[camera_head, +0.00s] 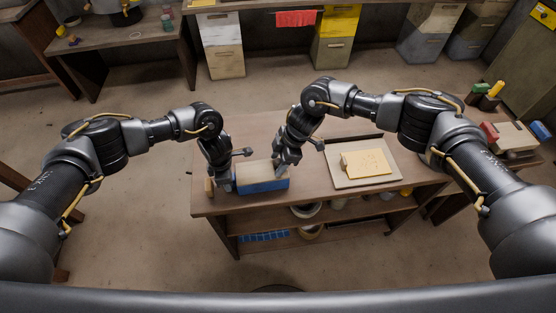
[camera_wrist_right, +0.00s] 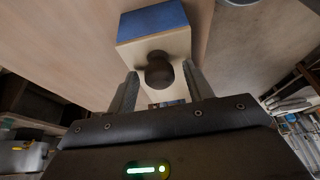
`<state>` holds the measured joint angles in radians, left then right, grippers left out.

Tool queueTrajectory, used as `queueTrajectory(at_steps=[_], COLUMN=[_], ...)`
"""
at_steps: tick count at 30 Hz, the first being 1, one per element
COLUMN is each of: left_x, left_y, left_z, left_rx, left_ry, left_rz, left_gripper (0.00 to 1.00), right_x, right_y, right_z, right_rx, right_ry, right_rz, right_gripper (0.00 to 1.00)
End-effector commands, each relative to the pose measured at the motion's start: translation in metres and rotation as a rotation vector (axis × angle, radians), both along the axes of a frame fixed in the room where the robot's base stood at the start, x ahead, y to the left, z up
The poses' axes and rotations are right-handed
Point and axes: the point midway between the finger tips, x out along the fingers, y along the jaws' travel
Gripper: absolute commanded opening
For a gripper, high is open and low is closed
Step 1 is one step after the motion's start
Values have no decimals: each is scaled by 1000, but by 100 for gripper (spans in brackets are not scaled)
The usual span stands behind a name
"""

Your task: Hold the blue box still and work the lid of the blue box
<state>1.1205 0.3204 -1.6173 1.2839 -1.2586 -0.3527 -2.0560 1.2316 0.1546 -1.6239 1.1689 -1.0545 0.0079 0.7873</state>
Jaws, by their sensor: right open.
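The blue box (camera_head: 262,186) sits near the front edge of the workbench, with a blue front side and a pale wooden top. My left gripper (camera_head: 222,182) is down at its left end; whether its fingers touch the box or are closed is too small to tell. My right gripper (camera_head: 286,164) is low at the box's right end. In the right wrist view its open fingers stand on either side of a dark round knob (camera_wrist_right: 159,71) on a pale wooden face of the box (camera_wrist_right: 153,24). Contact with the knob is not clear.
A pale tray (camera_head: 345,181) with a yellowish board (camera_head: 367,163) lies to the right on the workbench (camera_head: 317,188). A small wooden piece (camera_head: 209,189) is left of my left gripper. Bowls (camera_head: 306,211) and blue items (camera_head: 263,237) fill the shelves below.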

Motion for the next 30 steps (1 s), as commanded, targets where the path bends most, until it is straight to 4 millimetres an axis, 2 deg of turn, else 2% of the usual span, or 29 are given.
queueTrajectory(at_steps=[4,16,20,23,30], left_x=[0,0,0,0,0], left_y=[0,0,0,0,1], left_z=[0,0,0,0,0], left_rx=[0,0,0,0,1], left_ry=[0,0,0,0,0], left_rz=[1,1,1,1,1], left_gripper=[0,0,0,0,0], right_x=[0,0,0,2,10], right_y=[0,0,0,-9,-60], right_z=[0,0,0,0,0], right_rx=[0,0,0,0,0], right_ry=[0,1,0,1,2], right_rz=[0,0,0,-2,-5], right_gripper=[51,0,0,0,0])
